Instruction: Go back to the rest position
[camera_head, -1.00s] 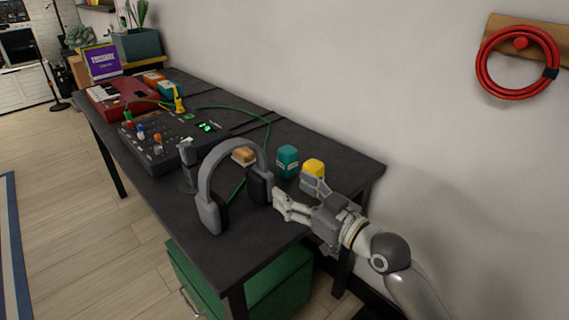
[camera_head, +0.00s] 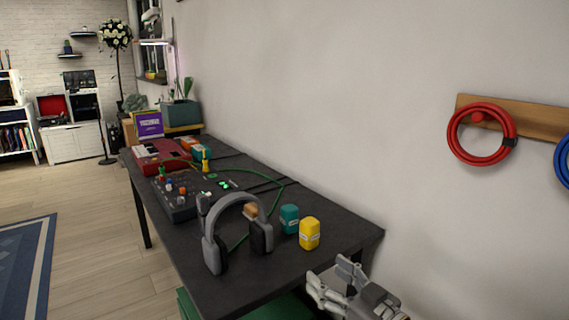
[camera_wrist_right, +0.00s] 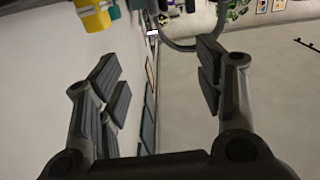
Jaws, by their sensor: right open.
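My right gripper (camera_head: 336,285) is at the lower right of the head view, past the table's near right end. It is open and empty, apart from the yellow container (camera_head: 309,233) on the table. In the right wrist view its two fingers (camera_wrist_right: 160,85) are spread with nothing between them. The yellow container shows at the top left of that view (camera_wrist_right: 92,14). My left gripper is not in view.
A red cable coil (camera_head: 454,135) hangs on the wall.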

